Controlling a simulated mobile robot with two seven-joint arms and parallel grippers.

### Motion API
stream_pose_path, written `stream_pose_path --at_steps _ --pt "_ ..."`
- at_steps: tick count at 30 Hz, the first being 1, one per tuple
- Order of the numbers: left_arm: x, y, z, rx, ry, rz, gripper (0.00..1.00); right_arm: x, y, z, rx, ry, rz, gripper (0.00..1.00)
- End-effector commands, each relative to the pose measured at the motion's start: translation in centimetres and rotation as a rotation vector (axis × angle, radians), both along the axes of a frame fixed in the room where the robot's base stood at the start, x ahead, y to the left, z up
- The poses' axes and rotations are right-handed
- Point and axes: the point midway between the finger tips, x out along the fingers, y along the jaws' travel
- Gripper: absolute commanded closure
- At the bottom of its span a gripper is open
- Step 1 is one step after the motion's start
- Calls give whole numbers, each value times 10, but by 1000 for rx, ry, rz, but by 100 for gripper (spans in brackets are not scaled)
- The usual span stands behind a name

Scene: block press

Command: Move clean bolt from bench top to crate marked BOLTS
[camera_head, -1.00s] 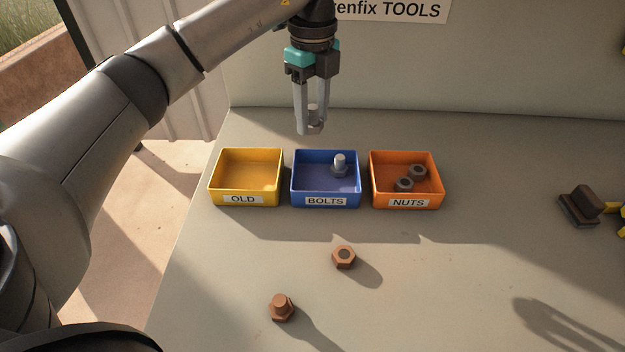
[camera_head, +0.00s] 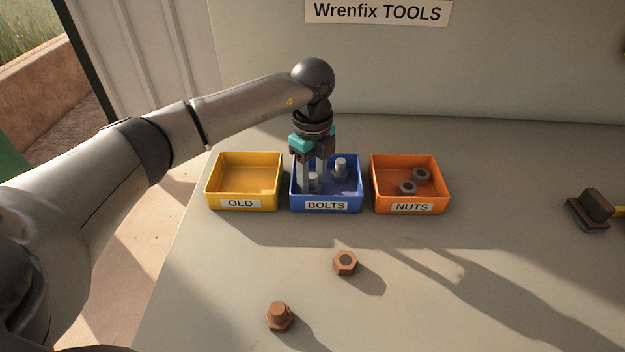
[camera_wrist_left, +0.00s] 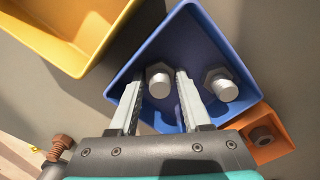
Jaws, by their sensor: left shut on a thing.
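My left gripper (camera_head: 313,185) is down inside the blue crate marked BOLTS (camera_head: 326,206). It is shut on a clean grey bolt (camera_head: 314,180), which stands head down between the fingers. The left wrist view shows this bolt (camera_wrist_left: 159,82) between the two fingers, low in the blue crate (camera_wrist_left: 150,45); whether it touches the floor I cannot tell. A second clean bolt (camera_head: 341,167) stands in the same crate, to the right of the gripper; it also shows in the left wrist view (camera_wrist_left: 222,85). My right gripper is not in view.
The yellow OLD crate (camera_head: 240,203) stands empty on the left. The orange NUTS crate (camera_head: 411,208) on the right holds two nuts. A dark brush-like tool (camera_head: 590,209) lies far right.

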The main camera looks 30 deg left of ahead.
Motion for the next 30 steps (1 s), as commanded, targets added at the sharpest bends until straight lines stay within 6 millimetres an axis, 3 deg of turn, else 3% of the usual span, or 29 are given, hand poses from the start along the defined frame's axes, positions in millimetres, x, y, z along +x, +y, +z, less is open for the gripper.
stream_pose_path --at_steps 8,9,12,22,30 --pt "0 0 -2 -1 -2 0 100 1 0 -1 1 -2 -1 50" --pt "0 0 -2 0 -1 0 49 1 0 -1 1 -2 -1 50" --pt "0 0 -2 0 -1 0 39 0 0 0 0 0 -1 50" --pt "1 0 5 -1 -3 0 39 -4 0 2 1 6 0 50" --pt "1 0 57 -1 -6 1 39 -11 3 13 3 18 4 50"
